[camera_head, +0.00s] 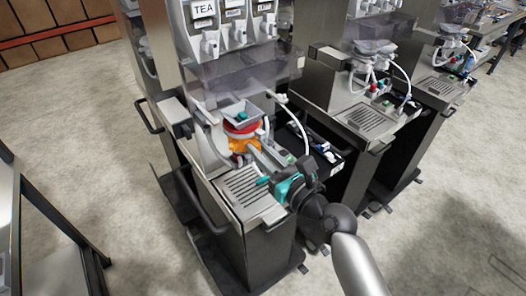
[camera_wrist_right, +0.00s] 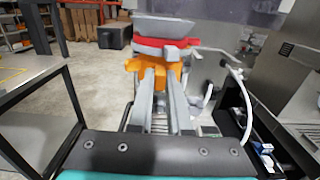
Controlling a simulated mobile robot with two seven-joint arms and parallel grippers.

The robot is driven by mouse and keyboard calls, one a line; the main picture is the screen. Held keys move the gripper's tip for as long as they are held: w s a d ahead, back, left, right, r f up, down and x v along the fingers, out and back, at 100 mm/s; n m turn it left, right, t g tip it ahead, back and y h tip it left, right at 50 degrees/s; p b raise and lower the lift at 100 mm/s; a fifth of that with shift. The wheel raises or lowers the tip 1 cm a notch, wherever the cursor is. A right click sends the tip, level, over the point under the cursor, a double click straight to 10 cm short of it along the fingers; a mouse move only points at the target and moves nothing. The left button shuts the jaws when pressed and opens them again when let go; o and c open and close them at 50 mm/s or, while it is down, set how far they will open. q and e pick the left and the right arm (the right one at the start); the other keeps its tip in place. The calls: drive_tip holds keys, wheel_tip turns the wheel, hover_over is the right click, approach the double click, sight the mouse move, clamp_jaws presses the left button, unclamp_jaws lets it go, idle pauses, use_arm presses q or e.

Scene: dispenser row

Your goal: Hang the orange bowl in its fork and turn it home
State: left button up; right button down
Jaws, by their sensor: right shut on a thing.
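The orange bowl (camera_head: 238,146) is at the front of the nearest dispenser, directly under a red ring (camera_head: 240,128) and a grey funnel. In the right wrist view the orange bowl (camera_wrist_right: 133,65) shows just beyond my fingertips, below the red ring (camera_wrist_right: 150,45). My right gripper (camera_head: 256,151) reaches in from the lower right and is shut on the orange bowl at its near side. The fingers hide part of the bowl. I cannot make out the fork or whether the bowl is seated in it. My left gripper is not in view.
A slotted drip tray (camera_head: 243,187) lies below the bowl. A white hose (camera_head: 301,125) curves down close to my right gripper. A black tray (camera_head: 318,145) with small items is to the right. More dispensers stand beyond, and a dark frame (camera_head: 50,225) stands at lower left.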

drive_tip(key=shift+x, duration=1.35)
drive_tip(key=shift+x, duration=1.5)
drive_tip(key=shift+w+a, duration=0.1)
drive_tip(key=shift+w, duration=0.05)
drive_tip(key=shift+x, duration=1.25)
drive_tip(key=shift+w+a, duration=0.15)
drive_tip(key=shift+f, duration=0.1)
